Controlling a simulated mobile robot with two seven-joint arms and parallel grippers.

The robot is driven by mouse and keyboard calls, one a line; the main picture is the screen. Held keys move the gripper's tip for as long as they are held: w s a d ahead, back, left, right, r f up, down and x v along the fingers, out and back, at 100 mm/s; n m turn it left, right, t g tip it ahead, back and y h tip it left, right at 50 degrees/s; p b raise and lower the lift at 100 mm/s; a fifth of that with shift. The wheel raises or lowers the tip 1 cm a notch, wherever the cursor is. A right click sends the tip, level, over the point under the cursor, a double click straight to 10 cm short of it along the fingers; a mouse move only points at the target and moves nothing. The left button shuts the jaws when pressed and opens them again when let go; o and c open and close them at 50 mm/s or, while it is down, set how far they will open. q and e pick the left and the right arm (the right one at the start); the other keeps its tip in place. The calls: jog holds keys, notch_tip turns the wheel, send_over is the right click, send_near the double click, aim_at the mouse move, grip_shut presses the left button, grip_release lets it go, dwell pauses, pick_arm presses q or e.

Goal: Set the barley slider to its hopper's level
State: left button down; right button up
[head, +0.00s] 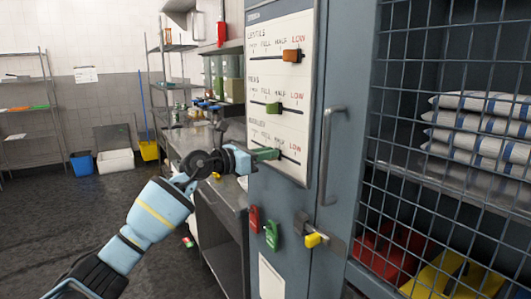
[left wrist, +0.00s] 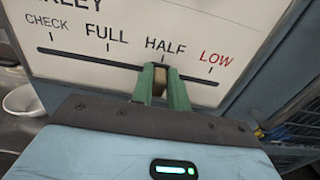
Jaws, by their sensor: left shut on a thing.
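The level board (head: 305,80) on the cabinet has three slider rows: lentils, peas and barley. My left gripper (head: 266,154) is at the lowest row, the barley one, with its green fingers shut on the barley slider. In the left wrist view the slider's tan knob (left wrist: 159,84) shows between the fingertips (left wrist: 162,85), on the slot just under the HALF mark, left of the red LOW. The head view shows the lentils slider (head: 292,55), orange, at LOW, and the peas slider (head: 273,107), green, near HALF. My right gripper is out of view.
Clear hoppers (head: 222,75) stand at the back over the steel counter; their labels and levels are too small to read. A vertical handle (head: 326,155), a red tag (head: 254,219), a green tag (head: 271,235) and a yellow padlock (head: 313,240) sit around the board. A mesh cage (head: 450,130) is right.

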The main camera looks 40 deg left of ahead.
pick_arm(q)
jog(key=shift+d, duration=0.1)
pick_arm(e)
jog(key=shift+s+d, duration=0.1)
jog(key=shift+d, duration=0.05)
pick_arm(q)
jog(key=c, duration=1.4)
grip_release()
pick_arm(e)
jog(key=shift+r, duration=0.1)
pick_arm(q)
jog(key=shift+o, duration=0.2)
jog(key=shift+s, duration=0.1)
